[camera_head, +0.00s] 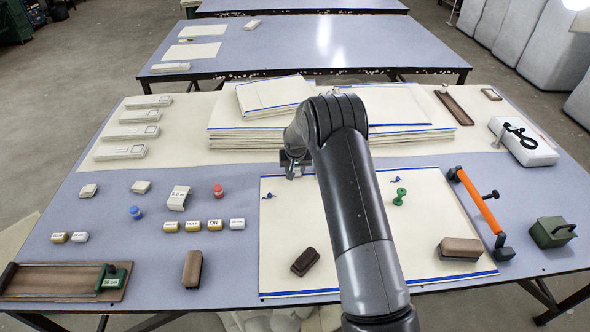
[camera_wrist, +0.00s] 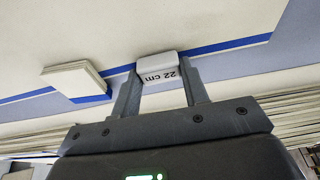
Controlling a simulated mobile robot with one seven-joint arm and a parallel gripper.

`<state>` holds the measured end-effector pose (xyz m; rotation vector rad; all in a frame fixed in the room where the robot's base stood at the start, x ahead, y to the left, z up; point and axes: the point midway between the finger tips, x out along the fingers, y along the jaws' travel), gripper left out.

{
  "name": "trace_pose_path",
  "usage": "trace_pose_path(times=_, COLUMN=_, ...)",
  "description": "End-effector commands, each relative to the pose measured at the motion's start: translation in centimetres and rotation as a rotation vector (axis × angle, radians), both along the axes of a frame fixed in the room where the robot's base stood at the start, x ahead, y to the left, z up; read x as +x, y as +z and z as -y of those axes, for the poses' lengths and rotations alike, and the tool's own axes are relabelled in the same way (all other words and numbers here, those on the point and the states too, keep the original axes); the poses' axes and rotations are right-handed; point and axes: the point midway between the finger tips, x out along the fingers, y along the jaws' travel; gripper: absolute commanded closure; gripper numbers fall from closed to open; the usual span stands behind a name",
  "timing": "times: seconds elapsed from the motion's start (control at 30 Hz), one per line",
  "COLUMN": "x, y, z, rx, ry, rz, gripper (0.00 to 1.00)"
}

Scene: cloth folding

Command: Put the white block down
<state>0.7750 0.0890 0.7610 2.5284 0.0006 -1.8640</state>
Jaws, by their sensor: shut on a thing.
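My gripper (camera_head: 293,168) hangs over the far left edge of the blue-edged cream cloth (camera_head: 295,230) on the near table. In the wrist view my gripper (camera_wrist: 160,84) is shut on a white block (camera_wrist: 157,66) marked "22 cm", one finger on each side of it. In the head view the held block is hidden or too small to make out. Whether it touches the surface under it I cannot tell.
Stacked cloths (camera_head: 225,132) lie behind my gripper. Small labelled blocks (camera_head: 193,227), a white block (camera_head: 178,197) and a brown block (camera_head: 192,269) stand left of the cloth.

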Motion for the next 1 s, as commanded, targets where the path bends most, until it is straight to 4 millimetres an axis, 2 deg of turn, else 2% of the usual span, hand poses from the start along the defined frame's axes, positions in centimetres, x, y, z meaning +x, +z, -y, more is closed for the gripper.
trace_pose_path(times=0.1, x=0.0, y=-0.3, z=0.0, rx=0.0, ry=0.0, rz=0.0, gripper=0.81)
trace_pose_path(times=0.13, x=0.0, y=-0.3, z=0.0, rx=0.0, ry=0.0, rz=0.0, gripper=0.57)
trace_pose_path(times=0.37, x=0.0, y=-0.3, z=0.0, rx=0.0, ry=0.0, rz=0.0, gripper=0.38)
trace_pose_path(times=0.6, x=0.0, y=-0.2, z=0.0, rx=0.0, ry=0.0, rz=0.0, gripper=0.37)
trace_pose_path(times=0.73, x=-0.1, y=0.5, z=0.0, rx=0.0, ry=0.0, rz=0.001, gripper=0.37)
trace_pose_path(times=0.87, x=-0.6, y=2.3, z=0.0, rx=0.0, ry=0.0, rz=0.003, gripper=0.37)
trace_pose_path(times=1.0, x=-1.4, y=4.9, z=0.0, rx=0.0, ry=0.0, rz=0.003, gripper=0.37)
